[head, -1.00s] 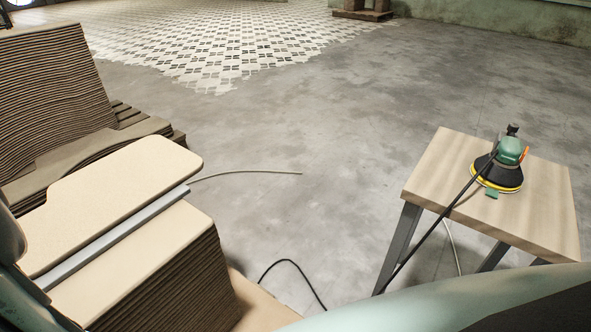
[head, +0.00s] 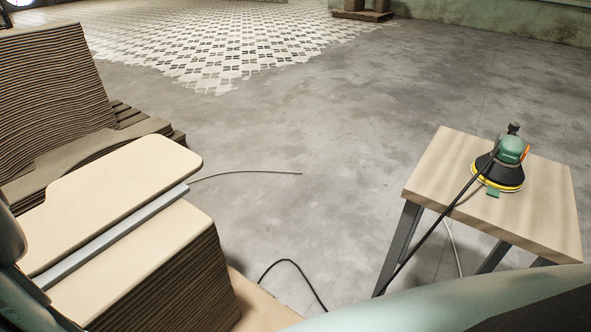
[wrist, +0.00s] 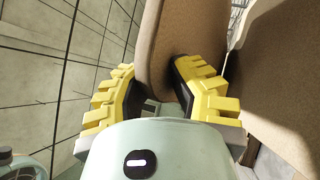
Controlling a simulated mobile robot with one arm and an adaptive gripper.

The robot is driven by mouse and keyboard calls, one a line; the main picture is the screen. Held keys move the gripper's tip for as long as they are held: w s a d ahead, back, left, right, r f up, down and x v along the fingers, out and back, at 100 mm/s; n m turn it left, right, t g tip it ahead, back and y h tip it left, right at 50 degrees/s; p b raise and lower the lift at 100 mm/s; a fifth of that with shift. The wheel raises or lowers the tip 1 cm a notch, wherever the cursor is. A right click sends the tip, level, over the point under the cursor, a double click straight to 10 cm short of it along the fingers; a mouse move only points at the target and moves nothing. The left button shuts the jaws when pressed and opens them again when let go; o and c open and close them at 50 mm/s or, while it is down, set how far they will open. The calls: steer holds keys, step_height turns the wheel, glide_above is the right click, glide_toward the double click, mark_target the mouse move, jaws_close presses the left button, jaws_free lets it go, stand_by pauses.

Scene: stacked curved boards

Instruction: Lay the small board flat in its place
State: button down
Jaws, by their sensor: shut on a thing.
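In the wrist view my gripper (wrist: 157,88) has its yellow, black-padded fingers closed on the edge of a tan board (wrist: 168,35). The board stands edge-on between the fingers, and most of it runs out of the frame. In the head view a light board (head: 125,185) with rounded corners and a notched side shows at the left, above a stack of boards (head: 180,275). I cannot tell whether it is the one in my fingers. A grey metal bar (head: 115,232) runs along its near edge. The fingers do not show clearly in the head view.
A tall stack of wavy boards (head: 55,95) stands at the far left. A small wooden table (head: 440,165) at the right carries a green sander (head: 508,155) with a cord. Concrete floor (head: 310,120) lies open between. Another broad tan surface (wrist: 285,80) is close at the right in the wrist view.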

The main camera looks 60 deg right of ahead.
steer(key=shift+f+b, duration=0.15)
steer(key=shift+b, duration=0.2)
stand_by(0.3)
steer(key=c, duration=1)
jaws_free()
steer(key=shift+s+d+f, duration=0.25)
steer(key=shift+d+f, duration=0.05)
steer(key=shift+d, duration=0.2)
steer(key=shift+b+v, duration=0.65)
steer(key=shift+v, duration=1.45)
steer(key=shift+s, duration=0.1)
steer(key=o, duration=0.7)
